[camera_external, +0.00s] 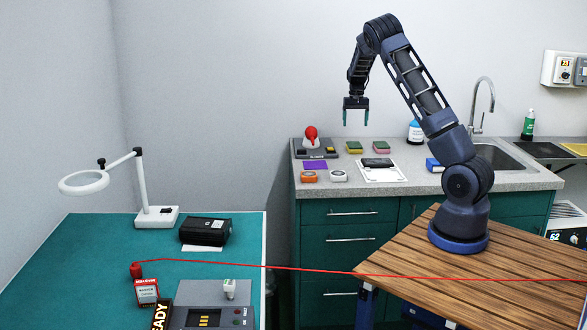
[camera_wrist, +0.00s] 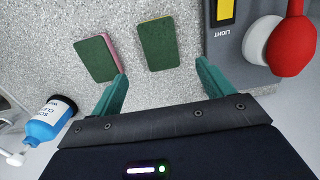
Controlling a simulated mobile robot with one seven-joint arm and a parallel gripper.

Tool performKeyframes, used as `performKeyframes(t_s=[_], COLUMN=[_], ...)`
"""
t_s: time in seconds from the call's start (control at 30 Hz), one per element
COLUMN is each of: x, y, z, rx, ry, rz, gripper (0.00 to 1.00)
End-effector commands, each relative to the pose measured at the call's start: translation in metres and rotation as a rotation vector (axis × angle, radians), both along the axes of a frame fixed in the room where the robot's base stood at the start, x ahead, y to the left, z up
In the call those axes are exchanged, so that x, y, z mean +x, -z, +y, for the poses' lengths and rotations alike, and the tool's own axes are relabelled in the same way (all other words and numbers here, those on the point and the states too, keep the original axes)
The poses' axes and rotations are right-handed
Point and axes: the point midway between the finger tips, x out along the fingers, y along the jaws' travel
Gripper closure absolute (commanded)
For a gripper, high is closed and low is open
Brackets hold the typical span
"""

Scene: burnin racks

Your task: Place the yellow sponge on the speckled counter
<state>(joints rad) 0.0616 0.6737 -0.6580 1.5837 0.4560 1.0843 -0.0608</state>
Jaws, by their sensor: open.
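The yellow sponge (camera_external: 354,147) has a dark green top face and a thin yellow side. It lies flat on the speckled grey counter (camera_external: 428,181), left of a similar sponge with a pink side (camera_external: 381,147). In the wrist view the yellow sponge (camera_wrist: 158,44) is at the top centre, with the pink-sided sponge (camera_wrist: 96,58) to its left. My gripper (camera_external: 355,119) is open and empty, pointing down above the counter near the sponges. In the wrist view its fingertips (camera_wrist: 161,76) are spread, with the yellow sponge beyond the gap between them.
A grey device with a red-topped object (camera_external: 311,132) stands left of the sponges. A blue-and-white bottle (camera_external: 416,132) stands to their right. A purple pad (camera_external: 315,165), small orange and white items and a white sheet (camera_external: 383,173) lie in front. A sink (camera_external: 497,157) is at right.

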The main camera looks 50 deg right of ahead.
Motion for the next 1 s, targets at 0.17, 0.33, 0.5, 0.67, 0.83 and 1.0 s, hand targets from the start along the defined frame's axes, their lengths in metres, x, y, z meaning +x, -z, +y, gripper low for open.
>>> performKeyframes(t_s=[0.17,0.33,0.5,0.67,0.83,1.0], x=[-0.003,-0.017,-0.041,-0.066,-0.097,-0.131], y=[-0.012,-0.04,-0.076,-0.107,-0.137,-0.164], z=[0.004,0.03,0.067,0.103,0.141,0.179], rx=[0.004,0.031,0.062,0.083,0.1,0.105], ry=[-0.005,-0.03,-0.076,-0.127,-0.188,-0.253], rz=[-0.006,-0.039,-0.08,-0.118,-0.156,-0.194], gripper=[0.2,0.2,0.2,0.2,0.2,0.2])
